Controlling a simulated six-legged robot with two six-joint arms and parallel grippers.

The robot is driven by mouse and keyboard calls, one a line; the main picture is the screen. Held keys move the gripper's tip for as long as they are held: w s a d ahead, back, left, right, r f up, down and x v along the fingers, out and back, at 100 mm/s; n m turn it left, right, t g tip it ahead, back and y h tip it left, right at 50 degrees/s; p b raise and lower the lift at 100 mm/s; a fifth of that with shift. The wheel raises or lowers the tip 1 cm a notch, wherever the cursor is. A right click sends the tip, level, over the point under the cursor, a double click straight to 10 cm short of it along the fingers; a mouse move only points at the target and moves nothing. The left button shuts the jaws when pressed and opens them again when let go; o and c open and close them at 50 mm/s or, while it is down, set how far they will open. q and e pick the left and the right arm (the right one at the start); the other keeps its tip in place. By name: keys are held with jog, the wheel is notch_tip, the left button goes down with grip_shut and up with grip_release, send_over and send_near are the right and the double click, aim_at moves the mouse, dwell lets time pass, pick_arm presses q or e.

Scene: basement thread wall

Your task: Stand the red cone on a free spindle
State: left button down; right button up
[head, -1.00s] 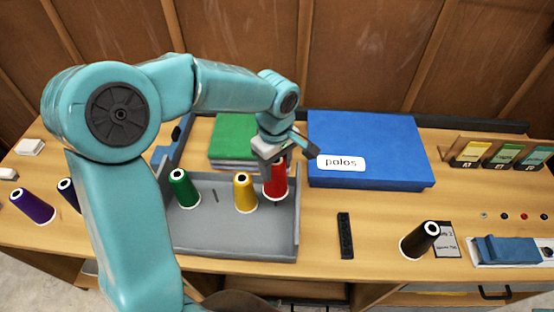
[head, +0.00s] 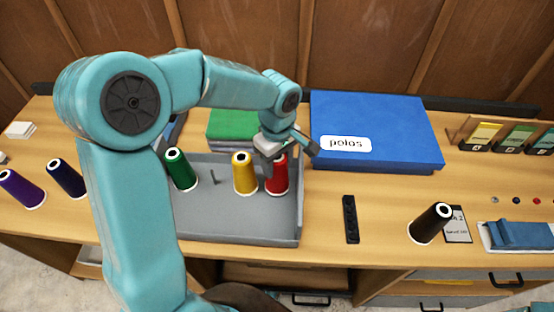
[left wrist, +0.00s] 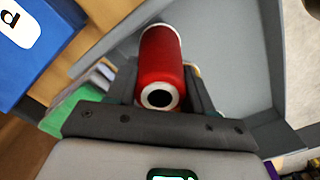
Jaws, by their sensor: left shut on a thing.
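The red cone (head: 279,176) is upright at the right end of the grey spindle tray (head: 235,222), right of the yellow cone (head: 244,174). Its base appears at or very near the tray floor, and any spindle under it is hidden. My left gripper (head: 277,160) is shut on the red cone from above. In the left wrist view the red cone (left wrist: 161,55) sits between the two dark fingers (left wrist: 163,88), its open top facing the camera. A bare spindle (head: 214,177) stands between the green cone (head: 180,170) and the yellow cone. My right gripper is not in view.
A blue box (head: 375,125) labelled "polos" stands close behind and right of the tray. Green folded cloth (head: 232,128) lies behind it. Purple (head: 22,189) and navy (head: 66,178) cones stand left; a black cone (head: 430,222) stands right.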

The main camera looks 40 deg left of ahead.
pick_arm(q)
jog(key=shift+f, duration=0.1)
dwell(0.5)
jog(key=shift+f+b, duration=0.3)
jog(key=shift+b, duration=0.2)
jog(key=shift+r, duration=0.1)
jog(key=shift+c, duration=1.8)
grip_release()
